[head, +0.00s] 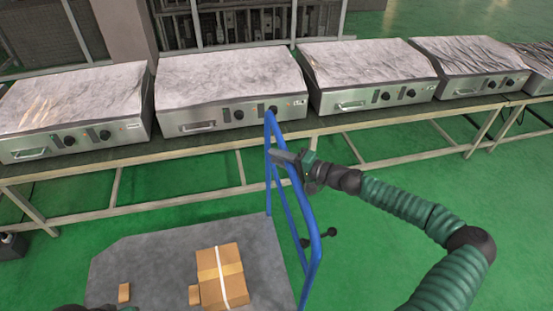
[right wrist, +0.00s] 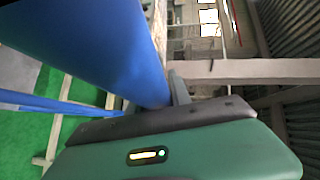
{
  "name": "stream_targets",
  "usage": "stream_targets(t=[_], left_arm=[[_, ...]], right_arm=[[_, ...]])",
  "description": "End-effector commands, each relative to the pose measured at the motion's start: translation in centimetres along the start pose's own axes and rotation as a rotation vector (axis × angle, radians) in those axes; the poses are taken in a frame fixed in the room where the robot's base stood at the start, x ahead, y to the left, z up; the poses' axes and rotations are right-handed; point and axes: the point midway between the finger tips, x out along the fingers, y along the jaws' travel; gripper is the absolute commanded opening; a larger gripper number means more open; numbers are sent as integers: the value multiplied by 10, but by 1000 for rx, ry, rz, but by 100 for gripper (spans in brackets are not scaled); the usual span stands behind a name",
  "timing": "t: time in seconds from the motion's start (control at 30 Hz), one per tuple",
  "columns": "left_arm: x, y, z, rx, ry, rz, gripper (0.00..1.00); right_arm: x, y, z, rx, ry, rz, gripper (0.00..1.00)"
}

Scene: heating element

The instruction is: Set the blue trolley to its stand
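The blue trolley has a grey flat deck (head: 150,255) at the bottom of the head view and a blue tube handle (head: 313,235) rising at its right side. My right gripper (head: 286,157) is at the upper part of the handle, with the arm reaching in from the right. In the right wrist view the blue tube (right wrist: 95,40) runs down between the fingers, and one finger (right wrist: 179,90) lies against it. The other finger is mostly hidden by the tube. I cannot make out a stand for the trolley.
A long workbench (head: 200,145) with several metal heating units (head: 230,90) stands just beyond the trolley. Green floor (head: 390,275) is open to the right.

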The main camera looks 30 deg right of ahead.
Motion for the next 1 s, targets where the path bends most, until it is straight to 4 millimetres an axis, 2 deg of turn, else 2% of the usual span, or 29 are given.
stream_targets(t=[0.4, 0.43, 0.57, 0.87, 1.0], left_arm=[[0, 0, 0, 1, 0, 0, 0], [0, 0, 0, 1, 0, 0, 0], [0, 0, 0, 1, 0, 0, 0], [0, 0, 0, 1, 0, 0, 0], [3, 0, 1, 1, 0, 0, 0]], right_arm=[[1, -3, -1, -4, 6, 1, 0], [1, -3, 0, -4, 5, 0, 28], [2, -4, 2, -4, 3, 0, 45], [1, -4, 3, -4, -1, 0, 46], [-16, -2, 1, -5, 3, 0, 46]])
